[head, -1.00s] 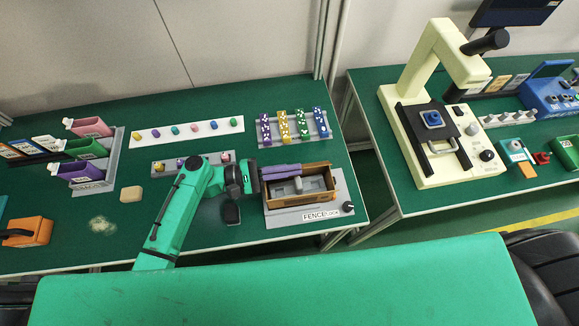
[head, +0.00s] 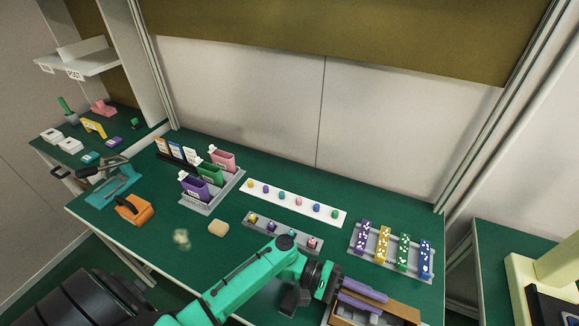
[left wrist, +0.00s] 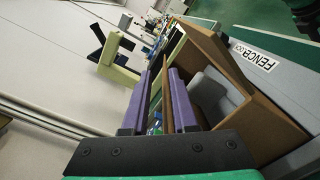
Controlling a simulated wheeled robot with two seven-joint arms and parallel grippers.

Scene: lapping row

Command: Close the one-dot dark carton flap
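A brown open-topped carton (head: 403,308) shows at the bottom edge of the head view, partly cut off. In the left wrist view the carton (left wrist: 268,125) stands at the right with a grey piece (left wrist: 215,95) inside. Its dots cannot be made out. My left gripper (head: 384,301) has two purple fingers reaching over the carton. In the left wrist view the left gripper (left wrist: 163,85) is open, with a gap between its fingers. A thin brown strip (left wrist: 167,92) shows in that gap beside the right finger; whether it touches cannot be told. My right gripper is not in view.
Coloured bins (head: 210,174) stand left. Green tabletop (head: 160,210) is clear in patches.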

